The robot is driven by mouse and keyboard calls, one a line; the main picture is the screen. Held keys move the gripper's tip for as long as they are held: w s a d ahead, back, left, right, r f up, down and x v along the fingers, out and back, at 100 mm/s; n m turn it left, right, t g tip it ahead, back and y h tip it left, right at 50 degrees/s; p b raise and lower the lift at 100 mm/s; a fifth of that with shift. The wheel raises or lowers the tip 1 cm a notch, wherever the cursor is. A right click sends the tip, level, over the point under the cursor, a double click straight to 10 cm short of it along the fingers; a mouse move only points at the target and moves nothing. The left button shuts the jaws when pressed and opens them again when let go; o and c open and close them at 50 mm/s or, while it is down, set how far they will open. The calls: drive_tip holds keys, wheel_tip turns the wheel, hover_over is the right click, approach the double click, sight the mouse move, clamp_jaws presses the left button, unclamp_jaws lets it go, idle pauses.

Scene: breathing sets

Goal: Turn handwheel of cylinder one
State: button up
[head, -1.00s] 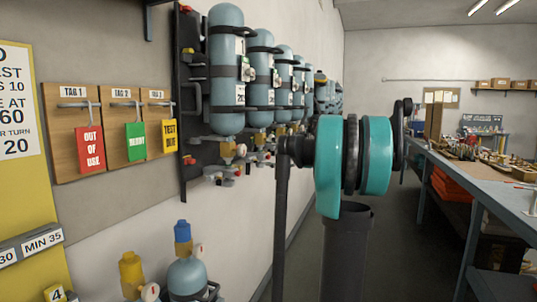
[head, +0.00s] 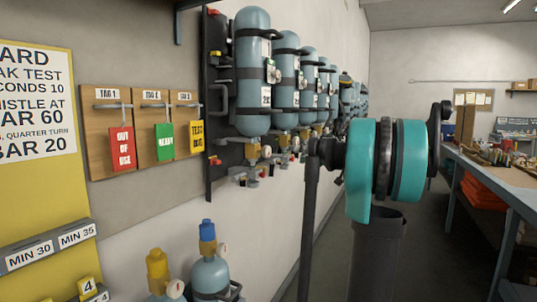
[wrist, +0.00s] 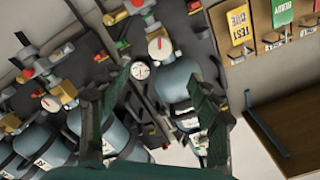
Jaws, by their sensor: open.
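In the head view a row of blue-grey cylinders hangs on the wall. The nearest cylinder (head: 252,100) has its brass valve (head: 252,152) at its lower end, with small red and grey fittings below. I cannot tell which fitting is the handwheel. In the wrist view, tilted, the nearest cylinder (wrist: 182,78) lies between and beyond the dark green fingers of my gripper (wrist: 155,85). A round gauge (wrist: 140,70) also shows between the fingers. The gripper is open, with nothing held. The head view does not show my fingers clearly.
A tag board (head: 128,165) with red, green and yellow tags is left of the rack. Two more cylinders, one with a blue top (head: 207,232), stand below. A long bench (head: 498,182) is on the right, with floor between.

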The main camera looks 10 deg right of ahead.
sight(269, 152)
drive_tip(key=w+a+m, duration=0.2)
drive_tip(key=a+m, duration=0.2)
drive_tip(key=m, duration=0.6)
drive_tip(key=w+a+m, duration=0.3)
drive_tip(key=m, duration=0.7)
drive_tip(key=w+a+m, duration=0.3)
drive_tip(key=a+m, duration=0.1)
drive_tip(key=m, duration=0.6)
drive_tip(key=shift+w+a, duration=0.25)
drive_tip(key=shift+a, duration=0.1)
drive_tip(key=c, duration=1.2)
drive_tip(key=shift+o, duration=0.2)
